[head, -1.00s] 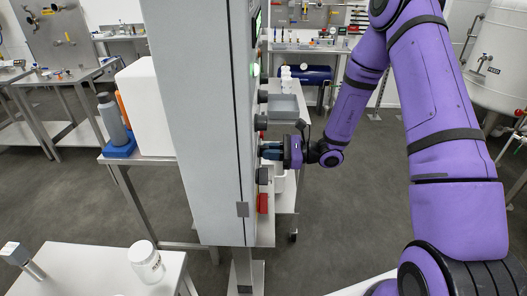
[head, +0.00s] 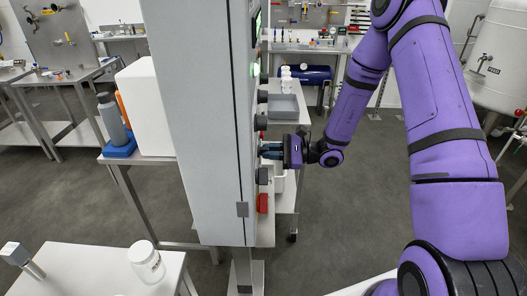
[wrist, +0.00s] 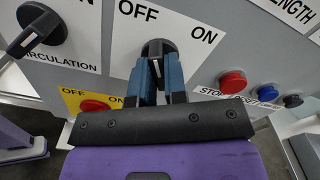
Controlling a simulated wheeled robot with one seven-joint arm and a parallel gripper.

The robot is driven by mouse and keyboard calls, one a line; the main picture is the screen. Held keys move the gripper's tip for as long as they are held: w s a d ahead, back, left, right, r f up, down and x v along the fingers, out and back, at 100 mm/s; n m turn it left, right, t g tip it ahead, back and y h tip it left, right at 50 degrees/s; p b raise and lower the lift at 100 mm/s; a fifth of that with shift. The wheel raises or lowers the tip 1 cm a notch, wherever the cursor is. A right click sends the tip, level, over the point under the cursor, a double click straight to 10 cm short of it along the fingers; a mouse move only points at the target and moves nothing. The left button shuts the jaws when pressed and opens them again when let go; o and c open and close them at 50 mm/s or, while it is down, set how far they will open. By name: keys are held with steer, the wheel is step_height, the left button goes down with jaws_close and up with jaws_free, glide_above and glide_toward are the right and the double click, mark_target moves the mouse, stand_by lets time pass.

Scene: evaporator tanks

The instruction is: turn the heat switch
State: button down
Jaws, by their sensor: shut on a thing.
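A black rotary switch (wrist: 153,48) sits on a white plate marked OFF and ON in the wrist view. The plate's upper part is cut off, so I cannot read its name. My gripper (wrist: 156,77) has its two blue fingers shut on the switch's handle, one on each side. A pale mark shows on the handle between the fingers. In the head view my gripper (head: 268,152) reaches from the right to the front of the grey control cabinet (head: 205,120). The gripped switch is hidden there.
Left of the gripped switch is another black switch (wrist: 42,24) labelled CIRCULATION. A red knob (wrist: 94,105) on a yellow plate is below. Red (wrist: 232,82), blue (wrist: 268,92) and black (wrist: 293,101) buttons lie to the right.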

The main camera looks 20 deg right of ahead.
steer(key=shift+n, duration=0.8)
steer(key=shift+n, duration=0.6)
steer(key=c, duration=1.1)
jaws_free()
